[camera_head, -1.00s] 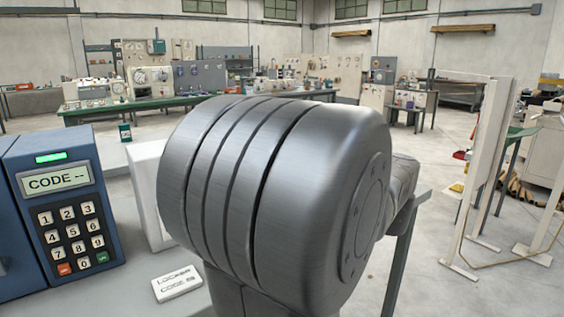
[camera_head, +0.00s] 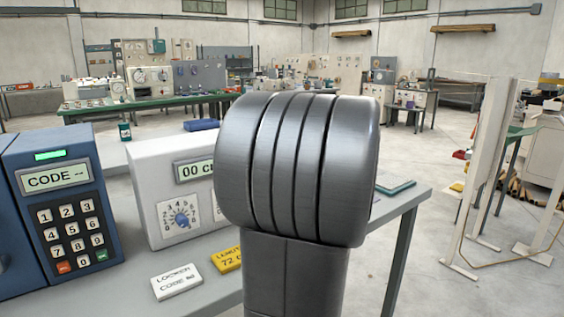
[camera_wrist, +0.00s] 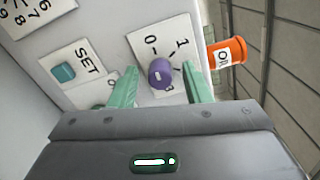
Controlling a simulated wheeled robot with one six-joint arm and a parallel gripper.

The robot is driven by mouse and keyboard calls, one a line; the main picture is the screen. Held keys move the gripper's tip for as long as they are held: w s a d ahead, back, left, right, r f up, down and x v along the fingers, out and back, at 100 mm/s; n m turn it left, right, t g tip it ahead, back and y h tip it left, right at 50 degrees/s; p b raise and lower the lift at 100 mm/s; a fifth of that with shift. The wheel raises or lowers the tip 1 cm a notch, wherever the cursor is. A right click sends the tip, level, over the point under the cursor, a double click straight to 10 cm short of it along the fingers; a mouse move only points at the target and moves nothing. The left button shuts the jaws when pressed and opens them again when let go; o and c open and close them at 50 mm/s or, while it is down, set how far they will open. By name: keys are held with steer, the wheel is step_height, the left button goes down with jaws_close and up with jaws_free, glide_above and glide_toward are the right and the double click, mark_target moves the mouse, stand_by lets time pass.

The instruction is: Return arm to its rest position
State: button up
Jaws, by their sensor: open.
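My gripper (camera_wrist: 159,69) shows in the wrist view with its two green fingers apart and nothing held between them. A purple knob (camera_wrist: 161,74) on a plate marked 0 and 1 appears between the fingertips; the distance to it is hard to judge. In the head view my grey arm link fills the middle and hides part of the bench, and the gripper itself is not seen. A white box (camera_head: 150,162) with a display and a blue dial (camera_head: 181,216) stands left of the arm.
A blue keypad unit (camera_head: 20,166) stands at left. A white card (camera_head: 177,282) and a yellow card (camera_head: 228,259) lie on the grey bench (camera_head: 215,292). A teal button (camera_wrist: 64,72) marked SET and an orange cylinder (camera_wrist: 238,50) show in the wrist view.

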steer(key=shift+s+d+r+m+p, duration=0.1)
steer(key=shift+s+d+m+p, duration=0.4)
steer(key=shift+m+p, duration=2.3)
steer(key=shift+s+d+f+m+p, duration=0.1)
steer(key=shift+s+d+m+p, duration=0.75)
steer(key=shift+p, duration=3.35)
steer(key=shift+s+a+r+m+p, duration=0.1)
steer(key=shift+s+m+p, duration=0.15)
steer(key=shift+m+p, duration=2.75)
steer(key=shift+n+p, duration=0.45)
steer(key=shift+n, duration=0.1)
